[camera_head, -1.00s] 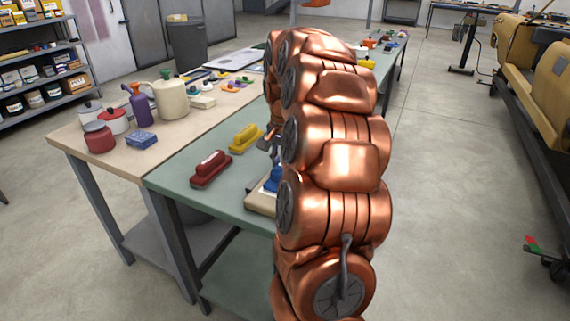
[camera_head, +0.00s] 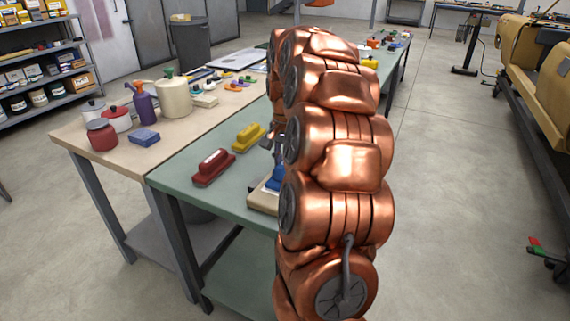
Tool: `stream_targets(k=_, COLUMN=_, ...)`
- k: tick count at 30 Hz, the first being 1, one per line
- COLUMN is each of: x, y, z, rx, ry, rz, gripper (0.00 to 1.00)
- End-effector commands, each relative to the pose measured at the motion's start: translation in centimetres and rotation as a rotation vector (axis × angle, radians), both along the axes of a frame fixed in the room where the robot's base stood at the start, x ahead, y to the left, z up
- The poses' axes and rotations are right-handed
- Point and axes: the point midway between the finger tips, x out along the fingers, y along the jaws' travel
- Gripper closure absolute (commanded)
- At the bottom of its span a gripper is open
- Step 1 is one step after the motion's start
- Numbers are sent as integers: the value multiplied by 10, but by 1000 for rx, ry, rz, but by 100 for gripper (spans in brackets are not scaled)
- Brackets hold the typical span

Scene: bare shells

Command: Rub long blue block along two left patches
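A blue block (camera_head: 274,179) shows partly past the left edge of my copper arm on the green table. It is on or just above a pale board (camera_head: 262,201), and my arm hides the rest of both. I cannot tell its full length or whether it touches the board. No patches can be made out on the visible part of the board. My gripper is mostly hidden behind my arm; a small dark part (camera_head: 267,141) shows at the arm's left edge. Whether it is open or holds anything does not show.
The beige table (camera_head: 100,140) adjoins, with pots, a purple bottle (camera_head: 142,105), a cream canister (camera_head: 174,98) and a small blue box (camera_head: 144,136). The green table's front left is clear.

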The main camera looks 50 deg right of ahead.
Motion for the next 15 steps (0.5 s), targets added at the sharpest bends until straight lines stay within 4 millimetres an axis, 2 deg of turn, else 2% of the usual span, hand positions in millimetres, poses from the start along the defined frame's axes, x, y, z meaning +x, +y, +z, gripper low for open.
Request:
stream_targets(k=7, x=0, y=-1, z=3, rx=-2, ry=0, rz=-1, gripper=95)
stream_targets(k=15, x=0, y=0, z=24, rx=-2, ry=0, rz=0, gripper=95)
